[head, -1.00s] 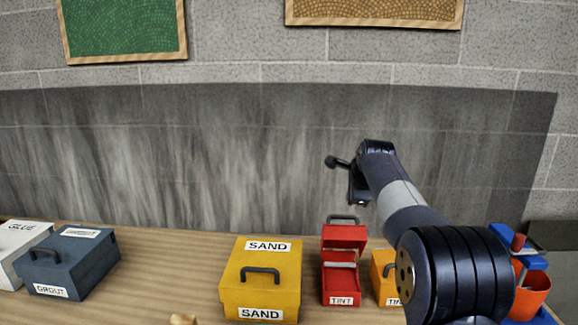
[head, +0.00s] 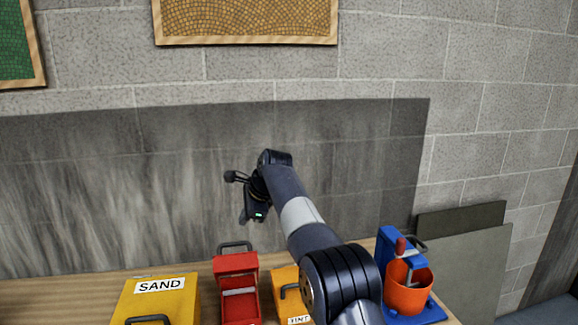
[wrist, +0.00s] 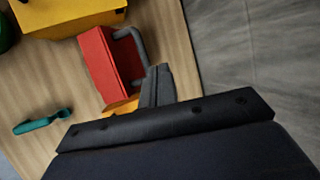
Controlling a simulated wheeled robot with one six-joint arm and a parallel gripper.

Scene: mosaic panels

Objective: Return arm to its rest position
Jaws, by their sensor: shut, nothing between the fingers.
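My arm reaches up and away over the bench in the head view, with my gripper (head: 244,214) raised in front of the grey wall, above and behind the boxes. In the wrist view my gripper's fingers (wrist: 157,86) are together, with nothing seen between them. Below it in the head view stands a red box (head: 237,300) with its lid up and a dark handle; its red side also shows in the wrist view (wrist: 103,62). The gripper is apart from it.
A yellow SAND box (head: 170,300) stands left of the red one. An orange TINT box (head: 290,302) is partly behind my arm. An orange bucket (head: 408,290) sits on a blue stand at the right. A teal tool (wrist: 42,121) lies on the wooden bench (wrist: 40,85).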

